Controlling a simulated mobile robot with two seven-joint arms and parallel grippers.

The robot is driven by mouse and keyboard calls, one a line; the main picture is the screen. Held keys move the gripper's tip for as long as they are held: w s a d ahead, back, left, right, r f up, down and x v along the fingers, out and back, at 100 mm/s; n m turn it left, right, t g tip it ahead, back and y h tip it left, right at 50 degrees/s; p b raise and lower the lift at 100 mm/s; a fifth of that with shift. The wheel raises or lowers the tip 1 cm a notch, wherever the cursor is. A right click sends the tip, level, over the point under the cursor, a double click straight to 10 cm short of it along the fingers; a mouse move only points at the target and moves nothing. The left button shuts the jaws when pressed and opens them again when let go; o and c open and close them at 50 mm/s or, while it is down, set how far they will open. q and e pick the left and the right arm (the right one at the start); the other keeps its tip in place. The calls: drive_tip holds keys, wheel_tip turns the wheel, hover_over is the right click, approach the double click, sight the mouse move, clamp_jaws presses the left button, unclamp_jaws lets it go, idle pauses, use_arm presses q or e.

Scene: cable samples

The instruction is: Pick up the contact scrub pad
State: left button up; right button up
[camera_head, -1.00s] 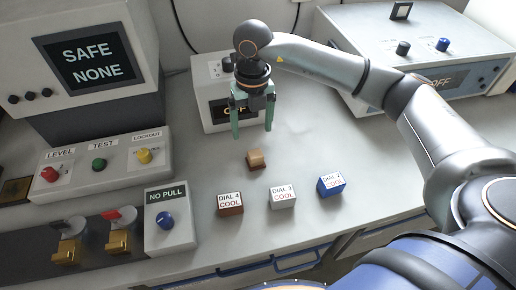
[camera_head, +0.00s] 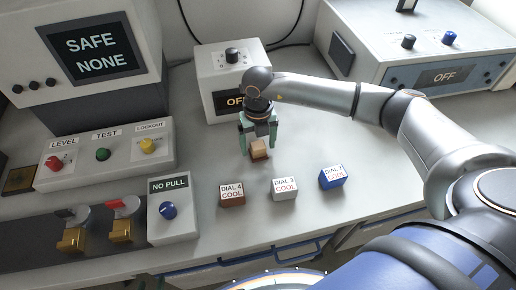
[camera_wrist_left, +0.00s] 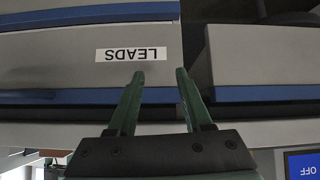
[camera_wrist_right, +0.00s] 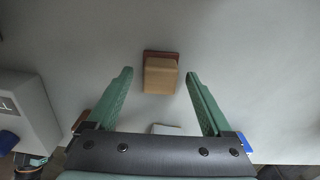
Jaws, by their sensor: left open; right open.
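The scrub pad (camera_head: 258,149) is a small tan block with a reddish-brown layer under it, resting on the grey bench. My right gripper (camera_head: 259,148) is over it, pointing down, fingers apart on either side of the pad. In the right wrist view the pad (camera_wrist_right: 161,74) lies at and just beyond the gap between the open green fingertips of the right gripper (camera_wrist_right: 159,76), with space on both sides. My left gripper (camera_wrist_left: 158,74) is open and empty in the left wrist view, facing a drawer front labelled LEADS; it is not in the head view.
Three labelled blocks stand in front of the pad: brown DIAL 4 (camera_head: 232,188), white DIAL 3 (camera_head: 285,188) and blue DIAL 2 (camera_head: 332,176). A white dial box (camera_head: 229,62) stands behind. The NO PULL box (camera_head: 172,222) is at left. Bench to the right is clear.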

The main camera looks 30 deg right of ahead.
drive_tip(key=shift+f, duration=0.35)
drive_tip(key=shift+c, duration=0.3)
clamp_jaws()
